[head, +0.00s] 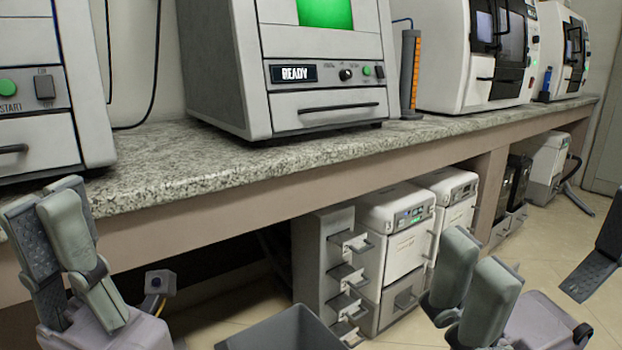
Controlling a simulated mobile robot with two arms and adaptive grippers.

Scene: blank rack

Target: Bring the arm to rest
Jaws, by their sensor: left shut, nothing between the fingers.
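My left gripper (50,195) is at the lower left in the head view, in front of the bench edge. Its fingers are together and nothing shows between them. My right gripper (540,245) is at the lower right, over the floor. Its fingers are spread wide apart, with one dark finger pad partly cut off by the right picture edge. No object shows between them. Both grippers appear clear of the machines, though the left one overlaps the bench front in the picture. Most of both arms is outside the picture.
A granite-topped bench (175,160) runs across, bearing a machine reading READY (310,75) and white machines (450,60). Below stand a grey slotted rack (318,262) and white cabinets (395,235). A dark open box (285,330) is at the bottom. Tiled floor shows at right.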

